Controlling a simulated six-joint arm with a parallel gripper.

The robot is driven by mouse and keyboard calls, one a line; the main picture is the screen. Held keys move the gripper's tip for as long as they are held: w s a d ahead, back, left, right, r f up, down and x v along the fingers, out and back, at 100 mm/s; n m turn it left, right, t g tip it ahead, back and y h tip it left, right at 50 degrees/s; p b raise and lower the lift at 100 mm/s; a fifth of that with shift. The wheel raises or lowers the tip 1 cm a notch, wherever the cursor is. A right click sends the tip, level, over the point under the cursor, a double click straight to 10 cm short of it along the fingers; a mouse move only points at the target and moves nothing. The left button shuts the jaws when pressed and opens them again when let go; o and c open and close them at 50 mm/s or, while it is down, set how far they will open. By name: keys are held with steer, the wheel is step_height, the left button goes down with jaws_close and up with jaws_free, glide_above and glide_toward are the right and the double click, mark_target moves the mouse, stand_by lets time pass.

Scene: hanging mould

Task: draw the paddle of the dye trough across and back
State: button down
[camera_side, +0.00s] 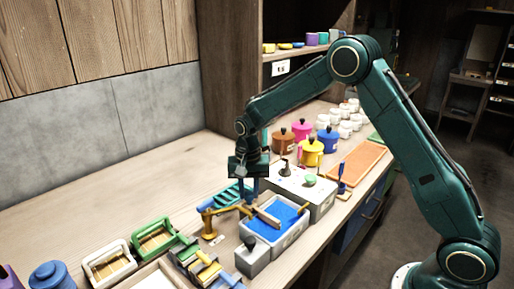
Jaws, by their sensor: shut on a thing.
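The dye trough (293,240) is a pale grey open box on the bench, with bright blue dye inside. The paddle (264,216) is a light wooden piece lying slantwise over the left part of the dye. A brass-coloured bracket (208,222) stands left of the trough, with an arm reaching toward the paddle. My gripper (250,197) points down at the trough's back left and is shut on the paddle near its upper end. The fingers are dark and small, so the exact grip is hard to see.
A grey block with a dark knob (252,257) stands in front of the trough. A white box with knobs (318,196) sits close behind it. Green and white mould frames (155,238) lie left. Coloured lidded pots (310,152) and an orange board (358,165) are farther back.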

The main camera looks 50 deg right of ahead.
steer(key=shift+a, duration=0.35)
steer(key=c, duration=1.2)
jaws_free()
steer(key=shift+o, duration=0.2)
steer(key=shift+d, duration=0.1)
steer(key=shift+r, duration=0.1)
steer(key=shift+r, duration=0.4)
step_height(320, 180, up, 13)
steer(key=shift+f, duration=0.1)
